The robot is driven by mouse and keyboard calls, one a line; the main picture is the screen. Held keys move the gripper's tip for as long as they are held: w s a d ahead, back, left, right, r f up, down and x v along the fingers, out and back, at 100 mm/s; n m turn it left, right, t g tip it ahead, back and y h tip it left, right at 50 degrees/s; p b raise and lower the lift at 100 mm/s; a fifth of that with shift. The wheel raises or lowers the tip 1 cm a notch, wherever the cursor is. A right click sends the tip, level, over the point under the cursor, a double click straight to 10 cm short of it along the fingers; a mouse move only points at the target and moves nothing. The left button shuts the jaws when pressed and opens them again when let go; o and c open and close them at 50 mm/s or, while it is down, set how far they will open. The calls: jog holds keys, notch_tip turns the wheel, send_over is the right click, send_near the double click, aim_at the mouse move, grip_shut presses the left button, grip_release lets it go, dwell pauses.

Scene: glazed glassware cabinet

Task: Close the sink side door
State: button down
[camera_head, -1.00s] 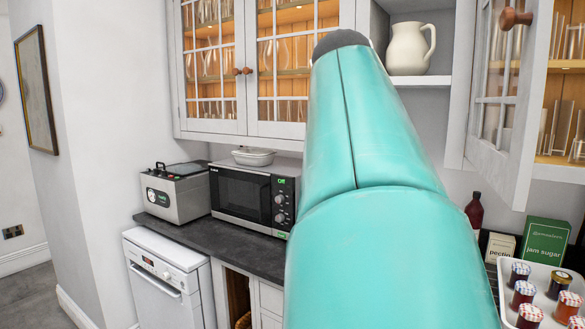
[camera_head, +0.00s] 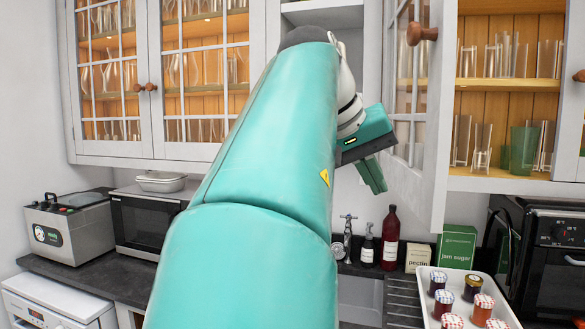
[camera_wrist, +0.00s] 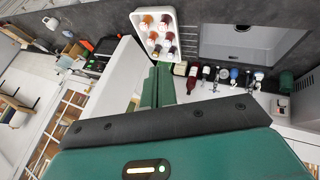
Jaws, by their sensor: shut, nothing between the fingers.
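The open glazed cabinet door (camera_head: 433,120) has a white frame and a round wooden knob (camera_head: 421,33). In the head view it stands out from the right-hand wall cabinet (camera_head: 507,172), whose shelves are exposed. My gripper (camera_head: 373,175) is shut and empty, low and just left of the door's lower part. Whether it touches the door cannot be told. In the wrist view my green fingers (camera_wrist: 157,86) are together, and a white panel (camera_wrist: 117,76), apparently the door, lies close on their left. My arm hides the middle of the head view.
Glasses (camera_head: 505,55) and a green tumbler (camera_head: 523,148) stand in the open cabinet. Below are a tray of jars (camera_head: 455,285), a jam sugar box (camera_head: 457,246), bottles (camera_head: 390,237) and a tap (camera_head: 347,235). The left cabinet doors (camera_head: 150,80) are closed.

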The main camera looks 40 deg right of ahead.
aim_at(425, 193)
jog(key=s+d+f, duration=0.4)
jog(key=d+f, duration=0.1)
jog(key=d, duration=0.1)
jog(key=shift+s, duration=0.1)
dwell(0.4)
